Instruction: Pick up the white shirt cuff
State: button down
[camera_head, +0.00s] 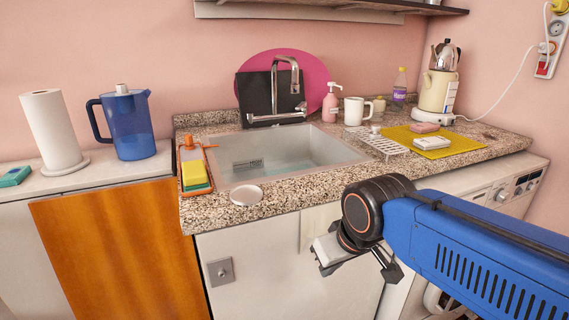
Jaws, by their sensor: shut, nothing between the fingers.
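I see no white shirt or shirt cuff in this view. My gripper (357,264) hangs at the end of my blue arm, in front of the white cabinet below the sink counter. It is shut and empty. Its fingers point downward and show only in part, dark and small. No cloth touches it.
The granite counter (285,195) holds a sink (330,150), a small white dish (246,195), a sponge holder (195,172), a pink bottle (330,104), a white mug (354,111) and a yellow mat (462,145). A blue pitcher (130,125) and paper roll (50,130) stand left.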

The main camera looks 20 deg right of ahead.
aim_at(435, 142)
jog(key=z, duration=1.35)
